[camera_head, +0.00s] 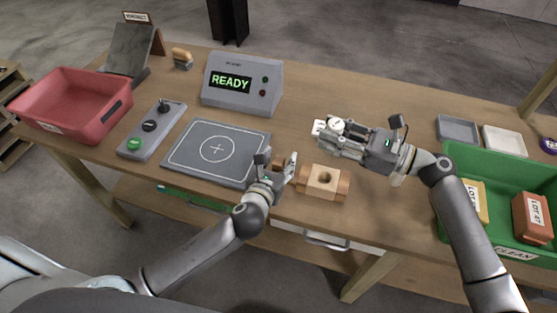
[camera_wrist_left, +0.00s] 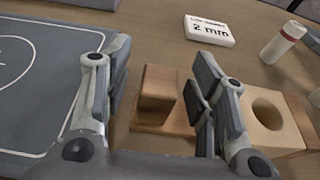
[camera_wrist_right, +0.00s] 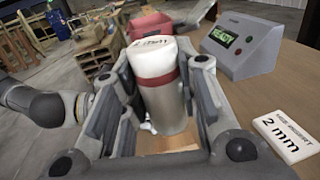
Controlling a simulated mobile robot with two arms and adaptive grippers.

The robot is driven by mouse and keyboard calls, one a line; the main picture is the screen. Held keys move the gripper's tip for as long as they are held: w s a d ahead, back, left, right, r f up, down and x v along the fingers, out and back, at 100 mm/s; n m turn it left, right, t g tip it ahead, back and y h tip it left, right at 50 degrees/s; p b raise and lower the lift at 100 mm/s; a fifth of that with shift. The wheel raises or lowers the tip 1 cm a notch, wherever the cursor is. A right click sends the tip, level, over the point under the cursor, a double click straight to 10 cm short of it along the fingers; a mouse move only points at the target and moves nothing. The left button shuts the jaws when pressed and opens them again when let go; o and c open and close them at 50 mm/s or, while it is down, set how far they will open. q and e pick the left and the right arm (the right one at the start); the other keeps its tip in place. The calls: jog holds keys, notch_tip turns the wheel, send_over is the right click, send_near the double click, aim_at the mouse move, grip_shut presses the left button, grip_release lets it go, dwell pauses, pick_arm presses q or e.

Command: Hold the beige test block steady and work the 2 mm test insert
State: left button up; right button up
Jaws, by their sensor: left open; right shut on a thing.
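The beige test block (camera_head: 314,184), with a round hole in its top, sits between wooden pieces near the table's front edge. My left gripper (camera_head: 278,162) is open beside it, to its left. In the left wrist view, a wooden end piece (camera_wrist_left: 158,88) shows between the fingers, and the beige block (camera_wrist_left: 265,120) lies outside the right finger. My right gripper (camera_head: 334,132) is shut on the 2 mm test insert (camera_wrist_right: 160,95), a white cylinder with a red band and "2 mm" on top. It is behind the block, apart from the hole.
A white "2 mm" card (camera_wrist_right: 287,134) lies on the table behind the block. A grey pad (camera_head: 190,150) is left, with a READY detector (camera_head: 263,101) behind it. A red bin (camera_head: 72,128) is far left; a green bin (camera_head: 460,157) with lot boxes is right.

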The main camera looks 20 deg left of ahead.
pick_arm(q)
grip_shut()
dwell(0.4)
